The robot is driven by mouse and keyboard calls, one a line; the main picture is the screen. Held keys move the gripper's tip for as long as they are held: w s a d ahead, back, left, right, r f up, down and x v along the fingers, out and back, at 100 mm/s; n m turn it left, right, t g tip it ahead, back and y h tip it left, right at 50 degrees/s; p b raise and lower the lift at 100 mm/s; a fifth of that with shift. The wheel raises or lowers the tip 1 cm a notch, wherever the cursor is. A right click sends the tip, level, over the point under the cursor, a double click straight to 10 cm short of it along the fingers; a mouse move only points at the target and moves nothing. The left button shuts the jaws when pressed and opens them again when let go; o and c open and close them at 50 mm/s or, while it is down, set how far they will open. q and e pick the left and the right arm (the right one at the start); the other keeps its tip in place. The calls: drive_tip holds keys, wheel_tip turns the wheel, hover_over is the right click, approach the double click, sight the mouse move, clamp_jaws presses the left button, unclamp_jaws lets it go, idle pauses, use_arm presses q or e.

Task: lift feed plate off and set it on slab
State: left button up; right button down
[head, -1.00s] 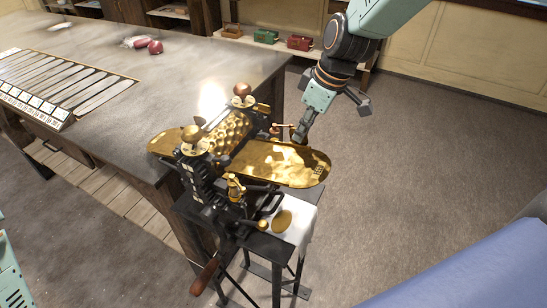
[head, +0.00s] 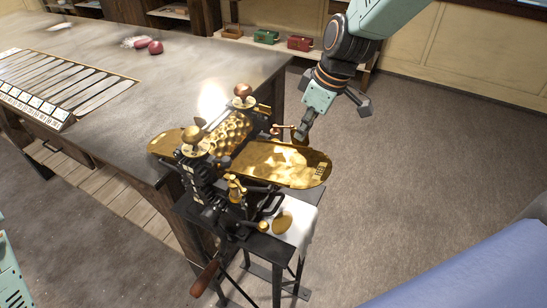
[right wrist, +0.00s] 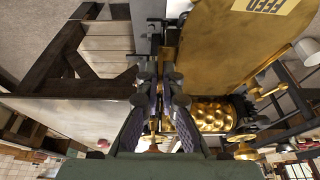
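The feed plate (head: 285,164) is a long gold plate with a rounded end, on the right side of the drop roller (head: 228,138). In the right wrist view the feed plate (right wrist: 225,45) fills the upper right and bears a FEED label. My right gripper (head: 300,137) is at the plate's far edge, beside the roller. In the wrist view its two fingers (right wrist: 160,72) are close together next to the plate's edge; whether they hold anything is unclear. The slab (head: 190,75) is the grey table top behind the roller. My left gripper is out of view.
A second gold plate (head: 166,143) projects from the roller's left side. The roller stands on a dark metal stand (head: 262,243) with a white cloth (head: 303,222). A tray of long moulds (head: 60,85) and red lumps (head: 154,47) lie on the slab. Much of its middle is bare.

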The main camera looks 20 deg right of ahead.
drive_tip(key=shift+r, duration=0.3)
drive_tip(key=shift+r+p, duration=0.2)
drive_tip(key=shift+p, duration=0.2)
drive_tip(key=shift+r+p, duration=0.4)
drive_tip(key=shift+r, duration=0.1)
idle(0.6)
drive_tip(key=shift+s+d+p, duration=0.2)
drive_tip(key=shift+s+p, duration=0.1)
drive_tip(key=shift+p, duration=0.2)
drive_tip(key=s+d+p, duration=0.2)
drive_tip(key=p, duration=0.3)
drive_tip(key=shift+s+d, duration=0.25)
drive_tip(key=shift+s, duration=0.15)
idle(0.5)
drive_tip(key=shift+f, duration=0.15)
